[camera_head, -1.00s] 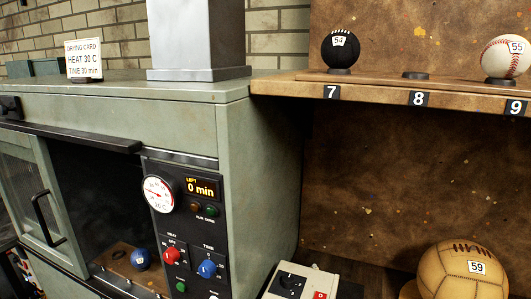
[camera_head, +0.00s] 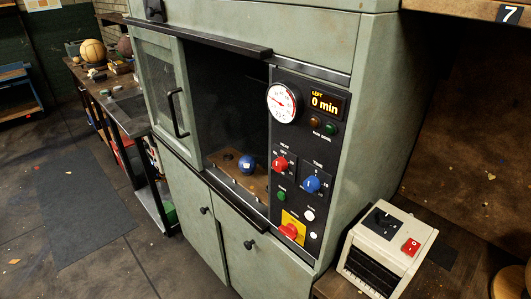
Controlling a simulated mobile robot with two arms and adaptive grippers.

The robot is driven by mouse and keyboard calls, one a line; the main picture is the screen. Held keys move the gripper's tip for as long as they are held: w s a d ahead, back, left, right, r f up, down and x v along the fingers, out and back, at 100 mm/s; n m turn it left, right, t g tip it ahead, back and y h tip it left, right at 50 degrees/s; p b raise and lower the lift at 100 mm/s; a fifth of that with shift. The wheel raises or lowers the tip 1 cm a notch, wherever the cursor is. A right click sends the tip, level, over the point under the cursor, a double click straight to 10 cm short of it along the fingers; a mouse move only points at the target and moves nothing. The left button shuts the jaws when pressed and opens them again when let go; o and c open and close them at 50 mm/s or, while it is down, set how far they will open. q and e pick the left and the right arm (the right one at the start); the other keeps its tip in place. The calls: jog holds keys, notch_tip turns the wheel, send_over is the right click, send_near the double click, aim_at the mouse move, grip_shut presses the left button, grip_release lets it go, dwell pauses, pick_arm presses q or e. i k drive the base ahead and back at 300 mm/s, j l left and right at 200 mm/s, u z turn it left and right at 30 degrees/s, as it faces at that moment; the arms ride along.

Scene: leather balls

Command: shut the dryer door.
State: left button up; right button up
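The dryer (camera_head: 372,150) is a grey-green cabinet with a dark control panel on its right side. Its door (camera_head: 160,92) is a framed see-through panel with a black bar handle (camera_head: 177,114), standing at the left of the opening (camera_head: 229,105). The opening is uncovered and dark inside. A blue ball (camera_head: 246,164) rests on a brown board (camera_head: 228,163) in the chamber. The display (camera_head: 325,104) reads 0 min. Neither of my grippers shows in the head view.
A white box with a red switch (camera_head: 392,247) stands at the right front. A bench with balls (camera_head: 92,50) runs along the left behind the dryer. Lower cupboard doors (camera_head: 253,262) are below the opening. The floor (camera_head: 70,215) at left is mostly clear.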

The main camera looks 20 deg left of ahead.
aim_at(175, 44)
jog(key=u, duration=1.45)
jog(key=i+j+z, duration=0.1)
jog(key=i+j, duration=0.2)
jog(key=i+j+z, duration=0.15)
jog(key=i+j, duration=0.15)
jog(key=j, duration=0.2)
jog(key=i+j+z, duration=0.1)
jog(key=i+j, duration=0.15)
jog(key=j, duration=0.15)
jog(key=i+j+z, duration=0.1)
jog(key=i+j, duration=0.15)
jog(key=j, duration=0.2)
